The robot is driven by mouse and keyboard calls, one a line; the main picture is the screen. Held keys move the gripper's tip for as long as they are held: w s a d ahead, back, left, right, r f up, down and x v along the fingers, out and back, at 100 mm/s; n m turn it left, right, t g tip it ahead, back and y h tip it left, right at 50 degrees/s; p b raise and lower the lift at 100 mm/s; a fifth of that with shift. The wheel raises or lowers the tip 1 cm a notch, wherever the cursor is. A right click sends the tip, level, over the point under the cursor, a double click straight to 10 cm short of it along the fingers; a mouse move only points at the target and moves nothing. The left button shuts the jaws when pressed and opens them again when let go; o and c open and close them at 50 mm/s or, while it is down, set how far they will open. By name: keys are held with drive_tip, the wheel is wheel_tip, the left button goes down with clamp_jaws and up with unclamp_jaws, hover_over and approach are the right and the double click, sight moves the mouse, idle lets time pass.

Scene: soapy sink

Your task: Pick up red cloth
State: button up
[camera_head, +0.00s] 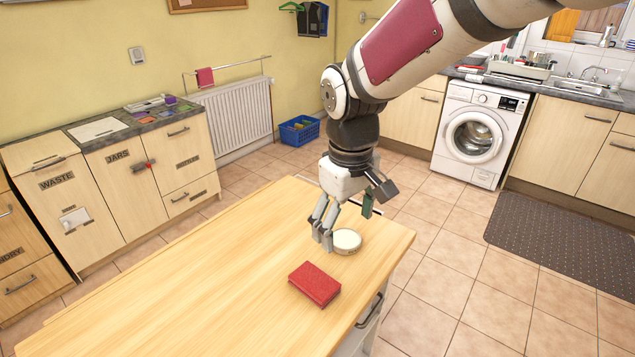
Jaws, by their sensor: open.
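A red, thick rectangular piece (315,284), like a folded cloth or a sponge, lies flat on the wooden table near its front right edge. A second red cloth (205,77) hangs on a wall rail above the radiator. My gripper (346,229) is open and empty and points down. In the picture it is above and to the right of the red piece on the table, apart from it. A round tin with a pale lid (347,240) is close by the fingers; I cannot tell whether they touch it.
The wooden table (190,285) is mostly bare on the left. A cabinet (125,170) with labelled doors stands behind it. A blue basket (299,131) is on the floor. A washing machine (480,132), a sink (588,86) and a dark mat (560,235) are at the right.

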drive_tip(key=w+a+f+n+g, duration=0.1)
drive_tip(key=w+a+f+n, duration=0.15)
drive_tip(key=a+f, duration=0.35)
hover_over(314, 279)
drive_tip(key=shift+m, duration=0.35)
drive_tip(key=f, duration=0.5)
drive_tip(key=s+f, duration=0.1)
drive_tip(key=f, duration=0.1)
drive_tip(key=shift+f, duration=0.25)
drive_tip(key=shift+w+f+p, duration=0.25)
drive_tip(key=shift+f+p, duration=0.05)
drive_tip(key=shift+f, duration=1.25)
drive_tip(key=shift+w+f+p, duration=0.2)
drive_tip(key=shift+f+p, duration=0.05)
drive_tip(key=shift+f, duration=1.3)
drive_tip(key=c, duration=1.2)
